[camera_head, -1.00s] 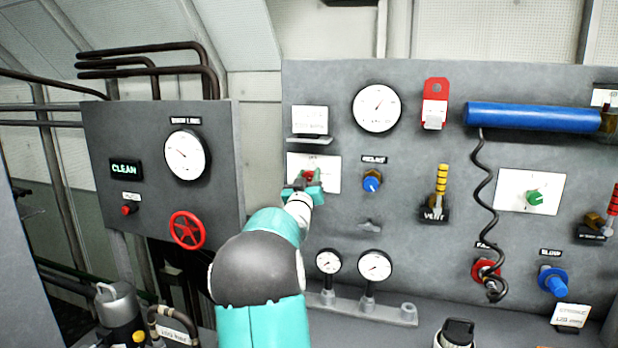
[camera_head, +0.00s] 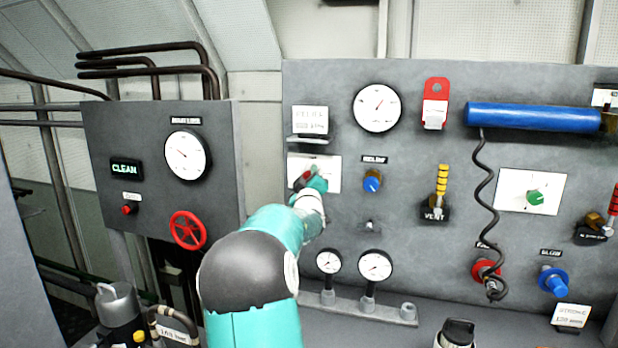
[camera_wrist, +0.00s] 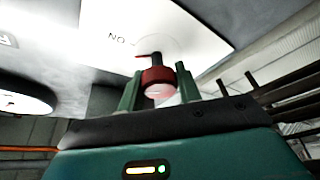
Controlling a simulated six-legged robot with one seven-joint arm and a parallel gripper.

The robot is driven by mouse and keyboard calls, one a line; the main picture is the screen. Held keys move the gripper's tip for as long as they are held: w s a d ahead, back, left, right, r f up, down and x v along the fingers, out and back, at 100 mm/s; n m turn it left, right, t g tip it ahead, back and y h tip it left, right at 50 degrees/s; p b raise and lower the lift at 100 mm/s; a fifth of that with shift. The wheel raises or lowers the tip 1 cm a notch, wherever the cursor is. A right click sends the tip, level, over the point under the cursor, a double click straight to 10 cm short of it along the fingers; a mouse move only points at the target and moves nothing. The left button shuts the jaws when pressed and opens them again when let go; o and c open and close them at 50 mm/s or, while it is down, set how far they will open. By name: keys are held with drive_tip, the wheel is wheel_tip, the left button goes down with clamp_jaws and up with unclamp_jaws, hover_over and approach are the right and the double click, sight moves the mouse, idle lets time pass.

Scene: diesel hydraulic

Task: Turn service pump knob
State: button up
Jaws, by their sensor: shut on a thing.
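The knob is red and sits on a white plate (camera_head: 328,166) on the grey panel, left of the blue knob. In the wrist view the red knob (camera_wrist: 157,80) stands between the two green fingers of my gripper (camera_wrist: 158,88), and a red pointer shows beside it on the plate, near lettering that looks like "ON". My gripper (camera_head: 312,182) is shut on the knob. In the head view the fingers and wrist cover part of the knob, with some red showing.
A blue knob (camera_head: 372,181) is just right of the plate, and a round gauge (camera_head: 377,108) is above it. A small shelf with a label (camera_head: 310,121) is above the plate. Two small gauges (camera_head: 375,265) stand below. A red handwheel (camera_head: 187,230) is on the left box.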

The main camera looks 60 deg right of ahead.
drive_tip(key=n+y, duration=0.1)
drive_tip(key=n, duration=0.2)
drive_tip(key=n+y, duration=0.1)
drive_tip(key=n, duration=0.2)
drive_tip(key=shift+f+t+y, duration=0.1)
drive_tip(key=shift+t+y, duration=0.3)
drive_tip(key=n, duration=0.2)
drive_tip(key=n+g+y, duration=0.1)
drive_tip(key=n, duration=0.2)
drive_tip(key=shift+f+n+y, duration=0.1)
drive_tip(key=shift+n+y, duration=0.2)
drive_tip(key=o, duration=1)
drive_tip(key=v, duration=1.4)
